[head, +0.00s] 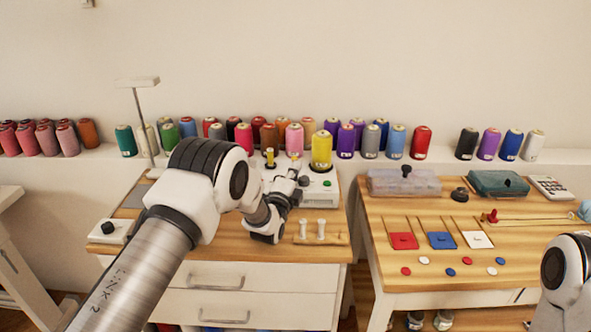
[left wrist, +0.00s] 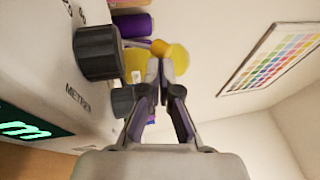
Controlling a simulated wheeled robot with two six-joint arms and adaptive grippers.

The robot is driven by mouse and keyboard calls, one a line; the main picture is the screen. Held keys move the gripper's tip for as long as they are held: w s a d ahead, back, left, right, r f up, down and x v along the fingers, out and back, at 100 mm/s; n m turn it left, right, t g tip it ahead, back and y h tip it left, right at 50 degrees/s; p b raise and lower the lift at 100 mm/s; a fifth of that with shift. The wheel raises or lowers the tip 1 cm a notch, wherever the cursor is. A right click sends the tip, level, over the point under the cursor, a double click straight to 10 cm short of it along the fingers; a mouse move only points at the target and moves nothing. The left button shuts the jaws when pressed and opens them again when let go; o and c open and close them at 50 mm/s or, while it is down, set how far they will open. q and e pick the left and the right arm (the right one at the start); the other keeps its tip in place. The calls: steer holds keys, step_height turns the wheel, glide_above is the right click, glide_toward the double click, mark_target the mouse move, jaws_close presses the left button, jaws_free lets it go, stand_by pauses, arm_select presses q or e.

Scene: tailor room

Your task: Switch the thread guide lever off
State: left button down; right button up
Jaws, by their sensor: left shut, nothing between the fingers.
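A white winding machine (head: 318,190) with a green button stands on the left table, a yellow thread spool (head: 321,150) on top. In the left wrist view its side fills the left, with a lit green display (left wrist: 25,128), a large black knob (left wrist: 97,53) and a smaller black knob (left wrist: 122,101). I cannot tell which part is the thread guide lever. A small yellow-orange piece (left wrist: 160,47) shows by the fingertips; contact is unclear. My left gripper (left wrist: 160,66) is shut and empty beside the machine; in the head view my arm hides part of the machine. My right gripper is out of view.
A wooden block with two white pegs (head: 320,229) lies in front of the machine. A small white box with a black knob (head: 109,230) sits at left. Thread spools line the back ledge. The right table (head: 440,284) holds boxes and coloured squares.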

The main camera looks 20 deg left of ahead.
arm_select(q)
steer(key=shift+r, duration=0.1)
steer(key=shift+r+p, duration=0.15)
steer(key=shift+p, duration=0.2)
steer(key=shift+w+g, duration=0.1)
steer(key=shift+g, duration=0.2)
